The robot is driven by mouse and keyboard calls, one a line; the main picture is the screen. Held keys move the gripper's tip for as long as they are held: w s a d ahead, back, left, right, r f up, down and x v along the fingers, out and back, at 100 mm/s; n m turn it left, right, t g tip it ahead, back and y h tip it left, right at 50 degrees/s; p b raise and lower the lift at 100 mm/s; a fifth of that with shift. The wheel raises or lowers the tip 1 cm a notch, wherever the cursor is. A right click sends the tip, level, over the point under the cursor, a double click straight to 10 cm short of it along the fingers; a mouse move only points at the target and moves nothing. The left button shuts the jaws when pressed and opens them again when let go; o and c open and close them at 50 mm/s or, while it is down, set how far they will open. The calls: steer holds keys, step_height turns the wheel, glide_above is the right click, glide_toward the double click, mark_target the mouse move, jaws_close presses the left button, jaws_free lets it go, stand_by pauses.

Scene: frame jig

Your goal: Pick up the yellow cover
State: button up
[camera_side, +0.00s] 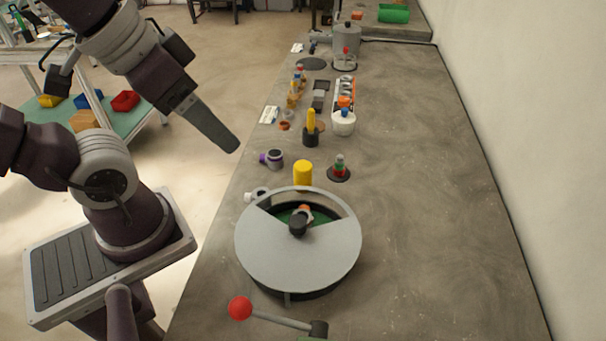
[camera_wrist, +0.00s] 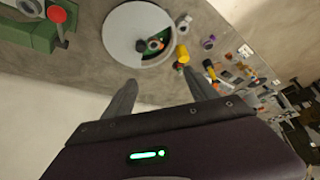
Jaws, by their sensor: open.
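A yellow cylinder (camera_side: 303,173), which looks like the yellow cover, stands upright on the grey bench just behind the round grey disc fixture (camera_side: 290,255). It also shows in the wrist view (camera_wrist: 182,54), at the disc's right edge. My gripper (camera_side: 236,149) is in the air left of the bench, apart from the cylinder, pointing down and right. In the wrist view, my gripper's two fingers (camera_wrist: 160,78) are spread with nothing between them. The disc has a cut-out sector with dark and orange parts inside.
A lever with a red knob (camera_side: 240,308) is at the near bench edge. A yellow-topped dark holder (camera_side: 311,122), a purple-ringed part (camera_side: 273,159) and a small stacked part on a dark base (camera_side: 339,170) stand farther back. The bench's right side is clear.

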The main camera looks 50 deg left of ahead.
steer(key=w+a+f+n+g, duration=0.25)
steer(key=w+n, duration=0.25)
steer(key=w, duration=0.6)
steer(key=n+g, duration=0.2)
steer(key=n, duration=0.1)
glide_above(303, 167)
steer(key=s+d, duration=0.3)
steer(key=s, duration=0.1)
step_height(303, 167, down, 8)
steer(key=f, duration=0.1)
steer(key=w+a+f+n, duration=0.1)
steer(key=f, duration=0.2)
steer(key=w+f+n, duration=0.1)
steer(key=f, duration=0.3)
steer(key=w+a+f+n+g, duration=0.1)
steer(key=w+f, duration=0.1)
steer(key=f, duration=0.1)
steer(key=shift+a+f+n, duration=0.15)
steer(key=shift+a+n, duration=0.2)
steer(key=shift+n, duration=0.05)
steer(key=f, duration=0.8)
steer(key=shift+w+a, duration=0.15)
steer(key=shift+a, duration=0.25)
steer(key=c, duration=1.4)
step_height(303, 167, up, 12)
steer(key=shift+f, duration=0.2)
steer(key=shift+w, duration=0.1)
